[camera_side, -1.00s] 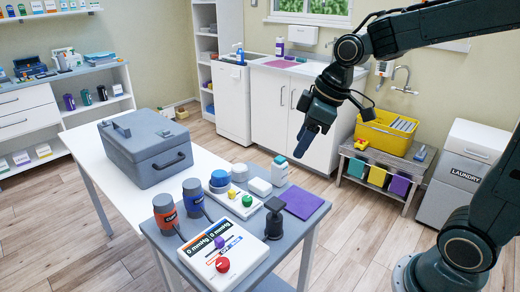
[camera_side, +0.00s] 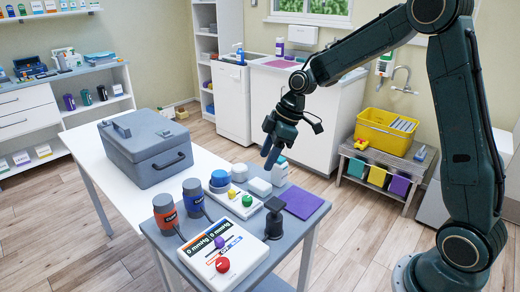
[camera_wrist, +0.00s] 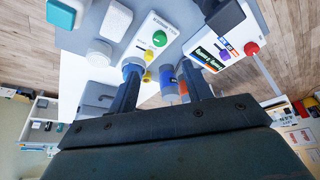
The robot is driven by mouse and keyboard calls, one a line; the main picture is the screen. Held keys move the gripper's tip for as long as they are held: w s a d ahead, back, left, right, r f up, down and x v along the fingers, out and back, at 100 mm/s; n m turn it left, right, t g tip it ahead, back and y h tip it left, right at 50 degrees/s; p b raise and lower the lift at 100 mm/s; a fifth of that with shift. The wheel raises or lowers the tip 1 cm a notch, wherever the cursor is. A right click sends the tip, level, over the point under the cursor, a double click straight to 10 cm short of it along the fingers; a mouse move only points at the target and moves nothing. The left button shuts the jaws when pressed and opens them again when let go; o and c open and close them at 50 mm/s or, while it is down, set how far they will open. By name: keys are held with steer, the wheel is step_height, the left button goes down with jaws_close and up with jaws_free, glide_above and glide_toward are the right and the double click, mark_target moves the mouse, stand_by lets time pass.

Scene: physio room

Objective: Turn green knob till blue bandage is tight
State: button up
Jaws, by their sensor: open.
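The green knob (camera_side: 247,200) sits on a small white board on the grey table, beside a yellow knob (camera_side: 232,194). It also shows in the wrist view (camera_wrist: 159,38). A grey cylinder with a blue band (camera_side: 194,196) stands left of that board; it may be the blue bandage, and its tightness cannot be told. My gripper (camera_side: 270,160) is in the air above the table's back part, beyond the green knob and apart from it. In the wrist view my two fingers (camera_wrist: 160,75) are spread with nothing held.
An orange-banded cylinder (camera_side: 166,213), a white panel (camera_side: 244,249) with 0 mmHg displays and red and purple knobs, and a black upright piece (camera_side: 274,217) crowd the front. A blue round object (camera_side: 219,179) and white boxes (camera_side: 260,187) stand behind. A purple mat (camera_side: 302,202) lies right.

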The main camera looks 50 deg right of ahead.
mark_target(247, 198)
steer(key=x, duration=1.3)
steer(key=shift+f, duration=0.4)
steer(key=c, duration=0.9)
